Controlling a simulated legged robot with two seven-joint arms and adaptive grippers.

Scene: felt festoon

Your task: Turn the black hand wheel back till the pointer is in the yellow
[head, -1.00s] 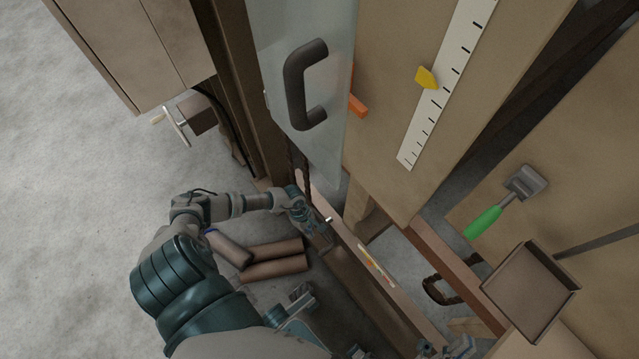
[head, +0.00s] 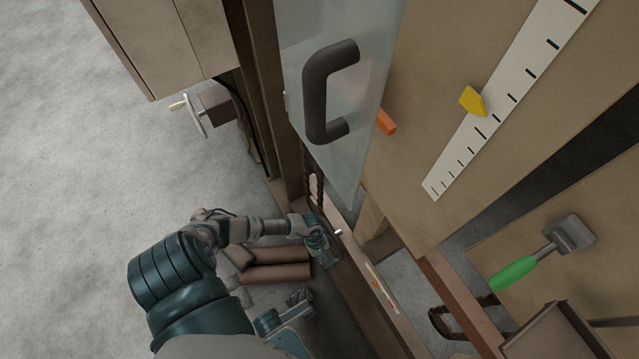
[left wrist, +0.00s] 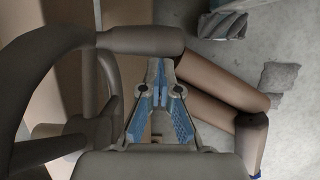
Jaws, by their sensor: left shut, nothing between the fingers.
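In the left wrist view a dark grey hand wheel (left wrist: 110,88) fills the left side, with a thick round handle (left wrist: 145,39) across the top. My left gripper (left wrist: 158,80) is shut and empty, its fingertips just below the handle in that picture; whether they touch it I cannot tell. In the head view my left gripper (head: 325,246) is low beside the wooden beam, and I cannot make out the wheel there. A small coloured strip (head: 379,284) lies on the beam; its pointer is too small to read.
A glass door with a dark handle (head: 318,92) stands above the arm. A yellow marker (head: 473,102) sits on a white scale (head: 509,98). A pale crank wheel (head: 195,117) is at left. Brown rolls (head: 276,262) lie on the floor. A green-handled tool (head: 513,273) is at right.

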